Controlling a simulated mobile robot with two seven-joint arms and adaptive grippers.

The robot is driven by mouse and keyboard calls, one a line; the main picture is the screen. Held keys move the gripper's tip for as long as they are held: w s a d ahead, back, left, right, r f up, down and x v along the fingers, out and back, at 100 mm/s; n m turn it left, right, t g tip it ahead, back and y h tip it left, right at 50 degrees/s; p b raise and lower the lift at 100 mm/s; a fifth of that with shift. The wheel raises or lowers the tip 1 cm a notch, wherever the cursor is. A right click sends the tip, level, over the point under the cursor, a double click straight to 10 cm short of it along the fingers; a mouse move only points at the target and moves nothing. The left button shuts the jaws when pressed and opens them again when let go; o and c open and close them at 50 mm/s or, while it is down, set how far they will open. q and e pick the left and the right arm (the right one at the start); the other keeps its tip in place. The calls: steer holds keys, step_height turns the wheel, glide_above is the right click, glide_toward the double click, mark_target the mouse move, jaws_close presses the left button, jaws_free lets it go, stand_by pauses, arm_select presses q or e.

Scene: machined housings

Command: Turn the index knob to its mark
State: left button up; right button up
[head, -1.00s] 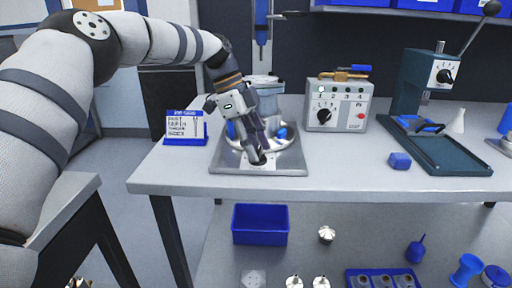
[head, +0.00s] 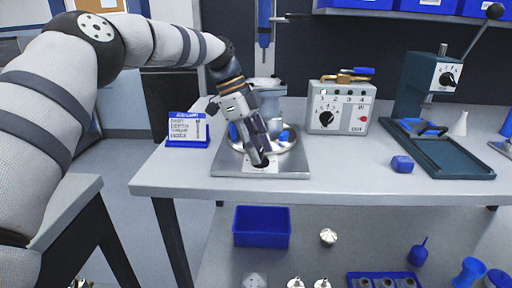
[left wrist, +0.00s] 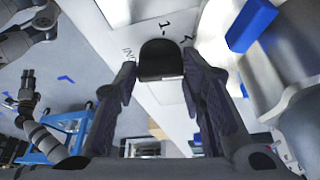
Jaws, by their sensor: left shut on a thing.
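The index knob (left wrist: 161,58) is black and shows between the fingertips in the left wrist view. It sits over a white label with printed marks, "1" and part of a word legible. My left gripper (head: 261,161) reaches down to the front of the metal base plate (head: 291,170) and is shut on the knob. The fingers hide most of the knob in the head view. Which mark the knob points at cannot be told. A dark gripper (left wrist: 27,88), seemingly my right one, shows at the left of the left wrist view; its finger state is unclear.
A round metal housing (head: 268,88) with blue pads stands just behind the gripper. A blue card stand (head: 182,143) is to the left. The front table strip is clear.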

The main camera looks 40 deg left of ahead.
arm_select(q)
steer(key=shift+s+d+f, duration=0.1)
steer(key=shift+d+f, duration=0.05)
steer(key=shift+d, duration=0.15)
steer(key=o, duration=1)
steer(key=shift+o, duration=0.7)
steer(key=shift+s, duration=0.1)
